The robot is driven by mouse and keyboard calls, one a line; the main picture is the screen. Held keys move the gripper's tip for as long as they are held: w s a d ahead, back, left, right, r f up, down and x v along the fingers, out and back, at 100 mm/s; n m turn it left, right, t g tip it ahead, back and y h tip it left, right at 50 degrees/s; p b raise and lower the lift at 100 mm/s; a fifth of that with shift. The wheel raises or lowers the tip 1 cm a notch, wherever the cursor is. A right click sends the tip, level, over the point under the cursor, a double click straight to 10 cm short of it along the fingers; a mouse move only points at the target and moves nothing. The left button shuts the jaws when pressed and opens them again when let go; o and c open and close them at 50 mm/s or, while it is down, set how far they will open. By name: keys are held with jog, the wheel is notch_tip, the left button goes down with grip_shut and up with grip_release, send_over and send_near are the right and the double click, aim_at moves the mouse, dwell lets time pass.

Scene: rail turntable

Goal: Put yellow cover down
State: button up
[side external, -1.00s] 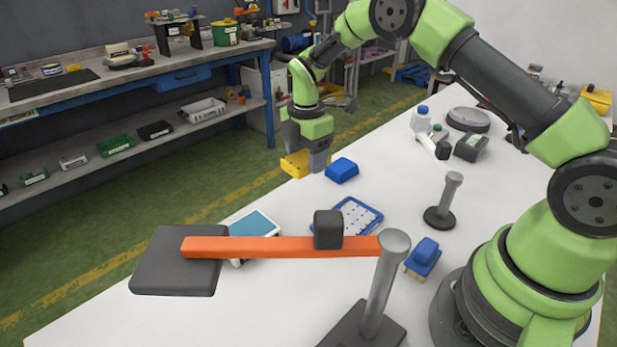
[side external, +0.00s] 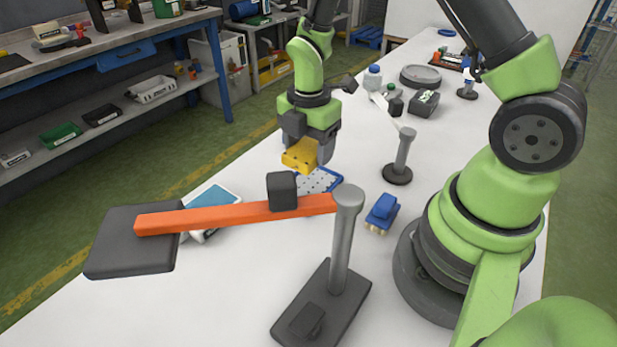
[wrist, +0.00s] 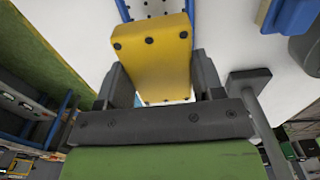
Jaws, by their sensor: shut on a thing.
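The yellow cover (side external: 298,157) is a small yellow block with dark dots on its face; it also shows large in the wrist view (wrist: 150,62). My gripper (side external: 308,150) is shut on it, with a finger on either side in the wrist view (wrist: 160,85). The cover hangs above the white table, just behind and left of a blue-edged tray with a pale dotted top (side external: 320,182). In the wrist view part of that tray (wrist: 150,8) shows beyond the cover. I cannot tell the gap between them.
An orange bar (side external: 235,215) with a black block (side external: 282,190) lies across the front, fixed to a grey post (side external: 342,245). A dark plate (side external: 130,240) is at its left end.

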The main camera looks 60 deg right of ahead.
aim_at(309, 186)
jog(key=shift+f, duration=3.4)
jog(key=shift+f, duration=0.15)
jog(key=o, duration=1.1)
notch_tip(309, 186, up, 12)
jog(key=shift+f, duration=0.1)
jog(key=s+a+r+m+t, duration=0.2)
jog(key=s+r+m, duration=0.3)
jog(key=r+m, duration=0.1)
jog(key=s+a+r+m+t+y, duration=0.1)
jog(key=s+a+r+m+t, duration=0.1)
jog(key=s+r+m, duration=0.2)
jog(key=s+a+r+m+t+y, duration=0.1)
jog(key=s+r+m+t, duration=0.2)
jog(key=s+r+m, duration=0.2)
jog(key=shift+s+a+r+m, duration=0.15)
jog(key=shift+r+m, duration=0.4)
jog(key=shift+m, duration=0.65)
jog(key=shift+s+a+r+m, duration=0.1)
jog(key=shift+r+m, duration=0.4)
jog(key=shift+m, duration=0.7)
jog(key=shift+s+a+r+m, duration=0.15)
jog(key=shift+r+m, duration=0.4)
jog(key=shift+m, duration=0.65)
